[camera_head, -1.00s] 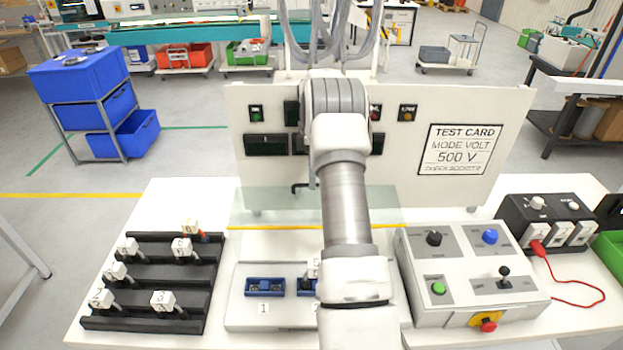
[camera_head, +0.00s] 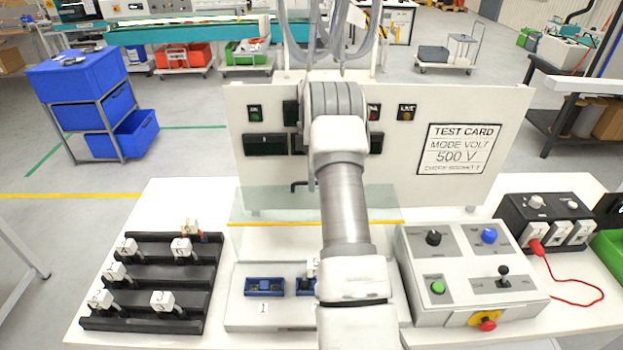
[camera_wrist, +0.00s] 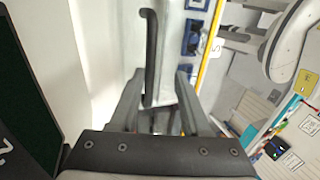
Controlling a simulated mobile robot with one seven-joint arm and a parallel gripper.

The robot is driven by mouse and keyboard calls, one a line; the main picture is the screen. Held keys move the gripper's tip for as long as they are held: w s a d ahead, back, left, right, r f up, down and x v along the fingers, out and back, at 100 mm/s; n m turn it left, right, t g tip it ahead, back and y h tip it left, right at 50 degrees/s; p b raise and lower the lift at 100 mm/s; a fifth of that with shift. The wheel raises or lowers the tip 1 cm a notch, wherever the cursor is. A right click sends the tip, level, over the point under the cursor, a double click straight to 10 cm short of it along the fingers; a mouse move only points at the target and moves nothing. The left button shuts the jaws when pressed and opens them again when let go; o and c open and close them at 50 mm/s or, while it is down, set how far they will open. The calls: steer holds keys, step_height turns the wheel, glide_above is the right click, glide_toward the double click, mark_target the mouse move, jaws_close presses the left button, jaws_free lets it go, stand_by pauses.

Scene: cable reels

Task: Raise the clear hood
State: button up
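The clear hood (camera_head: 265,205) is a see-through panel with a yellow front edge, low over the grey socket base in front of the upright white board. Its yellow edge also shows in the wrist view (camera_wrist: 210,45). A dark bent handle (camera_head: 300,185) shows just left of my arm in the head view. In the wrist view a dark bent bar (camera_wrist: 150,55) runs down toward the space between my fingers. My gripper (camera_wrist: 159,78) has its two fingers apart; I cannot tell whether either touches the bar. My arm hides the gripper in the head view.
The white board (camera_head: 480,110) carries a test card and indicators. A control box (camera_head: 470,275) with knobs, buttons and a joystick stands right of the base. A black rack (camera_head: 150,285) with several white-tagged pieces stands left. A black box (camera_head: 545,220) with a red cable is far right.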

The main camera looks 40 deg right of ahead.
steer(key=v, duration=0.7)
steer(key=shift+r+b, duration=0.25)
steer(key=shift+b, duration=0.2)
steer(key=shift+w, duration=0.1)
steer(key=s+a+r+m+t+h+b, duration=0.1)
steer(key=s+a+r+m+t+b, duration=0.2)
steer(key=a+r, duration=0.55)
steer(key=s+a+r+m+t+h+b, duration=0.15)
steer(key=s+a+r, duration=0.4)
steer(key=a, duration=0.55)
steer(key=s+a+f+m+t+b, duration=0.1)
steer(key=s+a+f+m+t, duration=0.1)
steer(key=s+a, duration=0.4)
steer(key=s+a+f+m+t+b, duration=0.1)
steer(key=s+a+f+m, duration=0.3)
steer(key=s, duration=0.9)
steer(key=shift+a+f+t, duration=0.45)
steer(key=shift+a+t, duration=0.3)
steer(key=shift+a, duration=0.2)
